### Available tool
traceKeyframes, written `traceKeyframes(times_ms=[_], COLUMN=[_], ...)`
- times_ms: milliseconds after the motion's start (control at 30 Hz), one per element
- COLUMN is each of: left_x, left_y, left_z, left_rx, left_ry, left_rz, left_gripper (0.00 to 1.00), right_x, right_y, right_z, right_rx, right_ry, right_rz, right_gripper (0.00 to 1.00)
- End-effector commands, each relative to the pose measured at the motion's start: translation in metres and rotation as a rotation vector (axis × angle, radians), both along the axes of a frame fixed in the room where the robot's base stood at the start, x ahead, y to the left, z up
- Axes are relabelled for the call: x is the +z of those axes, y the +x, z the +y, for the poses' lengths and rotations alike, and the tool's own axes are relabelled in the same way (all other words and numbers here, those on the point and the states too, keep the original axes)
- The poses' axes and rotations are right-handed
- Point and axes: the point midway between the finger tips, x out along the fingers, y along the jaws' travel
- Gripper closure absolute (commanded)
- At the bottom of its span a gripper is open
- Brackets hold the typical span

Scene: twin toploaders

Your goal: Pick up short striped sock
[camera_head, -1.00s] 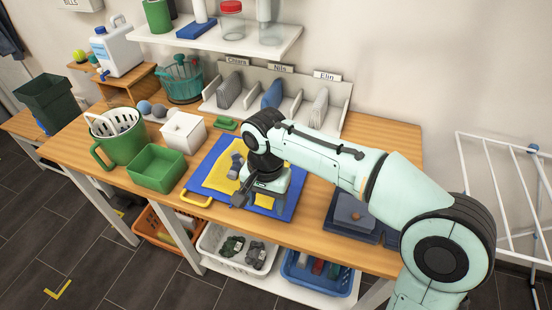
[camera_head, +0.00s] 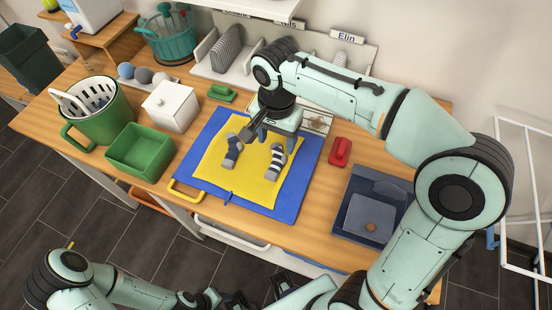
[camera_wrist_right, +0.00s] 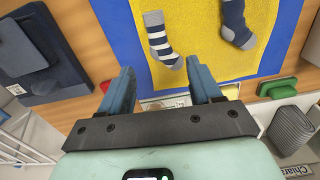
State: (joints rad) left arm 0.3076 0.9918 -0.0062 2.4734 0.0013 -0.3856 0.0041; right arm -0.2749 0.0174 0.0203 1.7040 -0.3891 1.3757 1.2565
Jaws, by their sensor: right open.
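The striped sock (camera_head: 276,161), navy and white with a grey toe and cuff, lies flat on the yellow cloth (camera_head: 253,190). It also shows in the right wrist view (camera_wrist_right: 160,38). My right gripper (camera_head: 275,137) is open and empty, just beyond the striped sock's far end. In the wrist view its blue fingers (camera_wrist_right: 162,85) are spread, with the sock ahead of them. My left gripper (camera_head: 237,301) is low at the bottom edge, its fingers unclear.
The cloth lies on a blue mat (camera_head: 299,198). A green bin (camera_head: 140,150), a green basket (camera_head: 97,110) and a white box (camera_head: 171,107) stand left.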

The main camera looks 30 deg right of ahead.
Motion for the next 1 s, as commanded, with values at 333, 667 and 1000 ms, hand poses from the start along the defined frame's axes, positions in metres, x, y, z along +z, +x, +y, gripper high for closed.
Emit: traceKeyframes(times_ms=[333,667,1000], left_x=[-0.007,-0.013,-0.013], left_y=[-0.003,-0.005,-0.005], left_z=[0.000,0.000,0.000], left_rx=[0.000,-0.001,-0.001], left_ry=[0.000,-0.001,-0.001], left_rz=[0.003,0.005,0.005], left_gripper=[0.57,0.57,0.57], right_x=[-0.039,-0.084,-0.088], right_y=[0.000,-0.001,0.000], right_z=[-0.001,-0.003,-0.003], right_rx=[0.000,0.000,0.000], right_ry=[-0.001,-0.001,0.000], right_rz=[0.001,0.002,0.000], right_gripper=[0.36,0.36,0.49])
